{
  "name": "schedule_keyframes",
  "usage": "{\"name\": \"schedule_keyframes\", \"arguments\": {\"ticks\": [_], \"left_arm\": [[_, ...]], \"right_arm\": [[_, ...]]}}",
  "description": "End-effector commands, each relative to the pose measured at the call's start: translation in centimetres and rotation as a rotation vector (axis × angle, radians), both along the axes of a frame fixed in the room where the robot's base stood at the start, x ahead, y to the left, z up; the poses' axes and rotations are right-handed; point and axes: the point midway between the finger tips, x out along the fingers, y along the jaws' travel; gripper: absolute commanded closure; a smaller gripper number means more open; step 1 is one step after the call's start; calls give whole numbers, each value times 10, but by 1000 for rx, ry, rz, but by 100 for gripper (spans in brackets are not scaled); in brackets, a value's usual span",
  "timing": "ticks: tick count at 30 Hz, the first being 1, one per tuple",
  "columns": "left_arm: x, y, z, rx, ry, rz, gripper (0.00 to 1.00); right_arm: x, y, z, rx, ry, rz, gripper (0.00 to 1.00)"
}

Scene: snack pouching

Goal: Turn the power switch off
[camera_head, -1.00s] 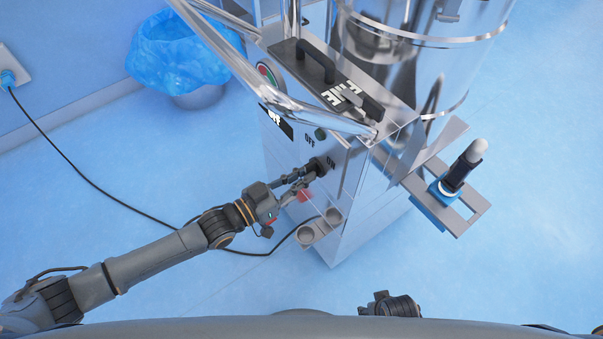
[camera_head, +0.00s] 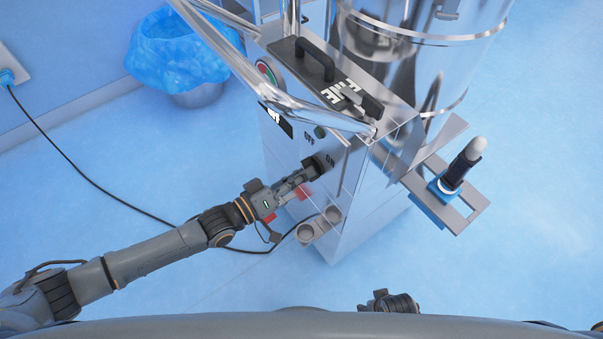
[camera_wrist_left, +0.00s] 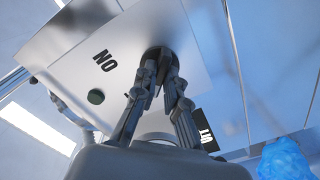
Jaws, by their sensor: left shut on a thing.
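The power switch is a black knob between the OFF and ON labels on the front of a steel machine (camera_head: 352,215). In the head view the knob (camera_head: 322,163) is partly covered by my left gripper (camera_head: 308,173). In the left wrist view the dark knob (camera_wrist_left: 157,54) is between the fingertips of my left gripper (camera_wrist_left: 160,80), which is shut on it. The ON label (camera_wrist_left: 104,61) is beside it there. Which way the knob points is hard to tell.
A small green button (camera_head: 320,133) is near the OFF label. A bent steel tube (camera_head: 262,100) passes above the panel. A blue-lined bin (camera_head: 180,60) stands behind left. A black cable (camera_head: 75,170) runs over the floor. A steel bracket (camera_head: 465,205) juts out right.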

Motion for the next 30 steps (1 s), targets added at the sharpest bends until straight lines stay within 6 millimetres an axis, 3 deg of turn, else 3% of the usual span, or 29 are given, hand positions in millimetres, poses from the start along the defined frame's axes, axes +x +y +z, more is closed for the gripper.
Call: {"name": "schedule_keyframes", "arguments": {"ticks": [15,16,19,30], "left_arm": [[0,0,0,-12,17,1,100],[0,0,0,-12,17,1,85],[0,0,0,-11,17,1,66],[-3,4,-1,-9,16,1,66]], "right_arm": [[-1,0,0,0,2,-1,43],[-1,0,0,0,3,-1,43],[-2,0,0,-1,5,-1,43],[-5,1,-2,1,11,0,43]]}}
